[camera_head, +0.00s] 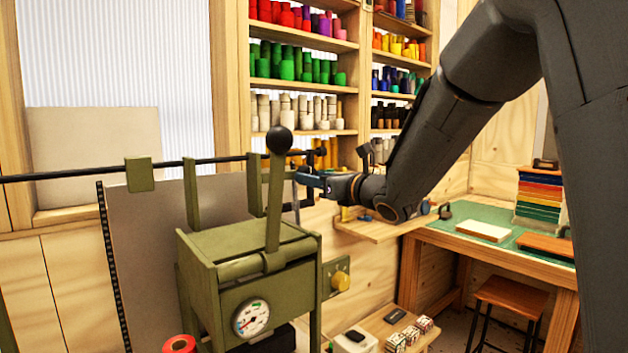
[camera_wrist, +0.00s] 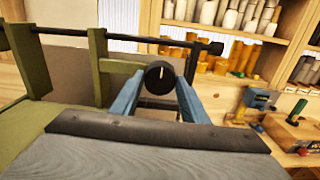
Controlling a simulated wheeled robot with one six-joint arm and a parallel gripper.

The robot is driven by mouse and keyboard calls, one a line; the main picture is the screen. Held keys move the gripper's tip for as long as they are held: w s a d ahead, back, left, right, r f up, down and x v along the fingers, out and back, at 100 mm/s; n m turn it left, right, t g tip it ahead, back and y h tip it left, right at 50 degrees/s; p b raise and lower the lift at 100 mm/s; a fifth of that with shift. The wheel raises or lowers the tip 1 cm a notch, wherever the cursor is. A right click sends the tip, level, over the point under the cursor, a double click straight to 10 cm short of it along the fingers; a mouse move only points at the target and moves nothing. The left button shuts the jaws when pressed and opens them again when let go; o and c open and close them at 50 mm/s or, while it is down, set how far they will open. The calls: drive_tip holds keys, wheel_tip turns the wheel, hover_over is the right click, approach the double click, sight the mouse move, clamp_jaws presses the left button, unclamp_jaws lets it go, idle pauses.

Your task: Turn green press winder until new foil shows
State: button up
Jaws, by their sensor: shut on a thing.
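The green press (camera_head: 240,255) stands at centre left in the head view, with a black-knobbed lever upright on top and a round gauge on its front. A long black bar (camera_head: 75,174) runs across behind it. In the wrist view my blue-fingered gripper (camera_wrist: 159,82) is shut on a round black handle (camera_wrist: 160,75) with a pale mark, apparently the winder's handle. In the head view my gripper (camera_head: 308,181) is just right of the lever; its fingertips and the handle are hard to make out. A dull grey-brown sheet (camera_head: 150,240) hangs behind the press; I cannot tell whether it is foil.
Shelves (camera_head: 305,87) of coloured rolls stand at the back. A workbench (camera_head: 480,237) with a green top is at the right, with a stool (camera_head: 507,296) before it. A red roll (camera_head: 180,344) is at the bottom left. A low wooden stand (camera_head: 390,325) is right of the press.

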drive_tip(key=shift+f, duration=0.1)
drive_tip(key=m+b, duration=0.4)
drive_tip(key=m, duration=1.5)
drive_tip(key=shift+m, duration=0.3)
idle(0.4)
drive_tip(key=o, duration=1.1)
drive_tip(key=shift+c, duration=0.2)
drive_tip(key=shift+s+d, duration=0.1)
drive_tip(key=b+v, duration=0.2)
drive_tip(key=v, duration=0.5)
drive_tip(key=shift+s+d, duration=0.15)
drive_tip(key=shift+s, duration=0.15)
